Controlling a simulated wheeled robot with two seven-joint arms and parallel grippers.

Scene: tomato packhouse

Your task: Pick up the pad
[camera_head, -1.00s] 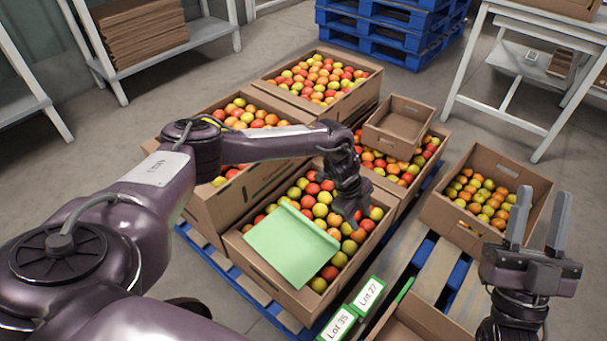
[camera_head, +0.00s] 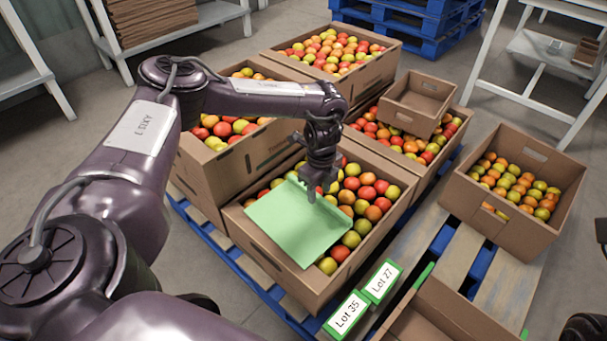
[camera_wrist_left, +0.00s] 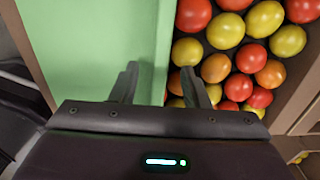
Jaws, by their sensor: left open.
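The pad is a flat light-green sheet (camera_head: 300,228) lying on the tomatoes in the near cardboard crate (camera_head: 262,262), reaching over its near rim. My left gripper (camera_head: 318,192) is at the pad's far right edge, pointing down. It is open. In the left wrist view the pad (camera_wrist_left: 95,45) fills the left side, and the jaws (camera_wrist_left: 160,88) straddle its edge: one finger over the pad, the other over tomatoes. Whether the fingers touch the pad is unclear. My right gripper (camera_head: 601,232) is cut off at the right edge of the head view.
Tomato crates stand behind, including one with an empty small box (camera_head: 415,104) on top. Another tomato crate (camera_head: 515,222) is at right. Lot cards (camera_head: 347,315) and a partly visible open box (camera_head: 440,315) are at the front. Blue pallets are stacked behind (camera_head: 410,25).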

